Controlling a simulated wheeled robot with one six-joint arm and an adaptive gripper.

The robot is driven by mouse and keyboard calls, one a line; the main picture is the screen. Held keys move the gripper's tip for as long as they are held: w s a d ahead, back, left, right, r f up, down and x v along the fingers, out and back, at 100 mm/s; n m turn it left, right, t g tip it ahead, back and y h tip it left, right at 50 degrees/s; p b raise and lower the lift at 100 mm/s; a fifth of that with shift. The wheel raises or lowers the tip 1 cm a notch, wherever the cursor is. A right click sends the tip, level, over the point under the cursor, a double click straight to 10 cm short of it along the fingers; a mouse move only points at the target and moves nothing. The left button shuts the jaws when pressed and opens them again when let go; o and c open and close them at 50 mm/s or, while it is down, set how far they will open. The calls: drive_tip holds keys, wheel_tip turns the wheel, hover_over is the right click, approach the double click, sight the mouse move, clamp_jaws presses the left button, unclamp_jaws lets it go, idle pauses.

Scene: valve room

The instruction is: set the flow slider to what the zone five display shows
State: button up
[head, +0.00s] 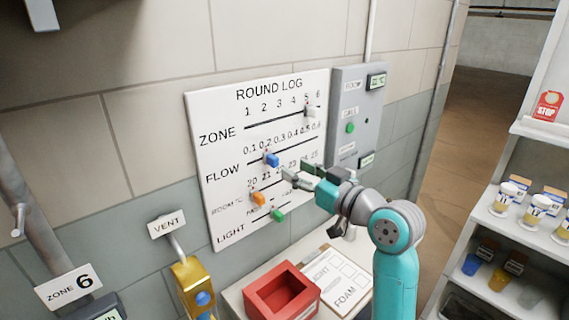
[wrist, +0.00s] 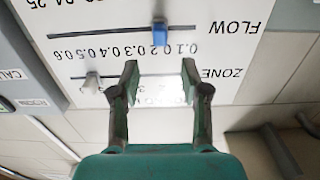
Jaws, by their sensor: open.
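The blue flow slider knob (head: 272,159) sits near the 0.2 mark on the FLOW row of the white ROUND LOG board (head: 226,120). The wrist view, where the board appears upside down, also shows the knob (wrist: 160,34) near 0.2. My gripper (head: 300,178) is open and empty in front of the board, to the right of the blue knob in the head view. In the wrist view its fingertips (wrist: 160,70) are apart, and the knob appears beyond them, untouched. No zone five display is in view; a ZONE 6 sign (head: 69,287) stands above a partly cut-off display (head: 104,311).
The white zone knob (head: 311,110) sits near 5. Orange (head: 258,198) and green (head: 277,215) knobs are on lower rows. A grey call panel (head: 349,120) is at right. A red bin (head: 281,291) and clipboard (head: 333,283) lie below; a shelf (head: 515,222) stands at far right.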

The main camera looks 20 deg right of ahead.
drive_tip(key=shift+v, duration=1.7)
drive_tip(key=s+a+f+m+h, duration=0.1)
drive_tip(key=s+f+m+h, duration=0.1)
drive_tip(key=s+f, duration=0.5)
drive_tip(key=s+a+f+m+g+h, duration=0.15)
drive_tip(key=s+f, duration=0.25)
drive_tip(key=f, duration=0.8)
drive_tip(key=s+a+f+m+t+h, duration=0.1)
drive_tip(key=s+a+f+m+h, duration=0.15)
drive_tip(key=s+f, duration=0.45)
drive_tip(key=s+a+f+n+g, duration=0.1)
drive_tip(key=s+f, duration=0.1)
drive_tip(key=s, duration=1.1)
drive_tip(key=s+a+f+n+g, duration=0.1)
drive_tip(key=s+a+f, duration=0.1)
drive_tip(key=s, duration=1.1)
drive_tip(key=shift+f, duration=0.75)
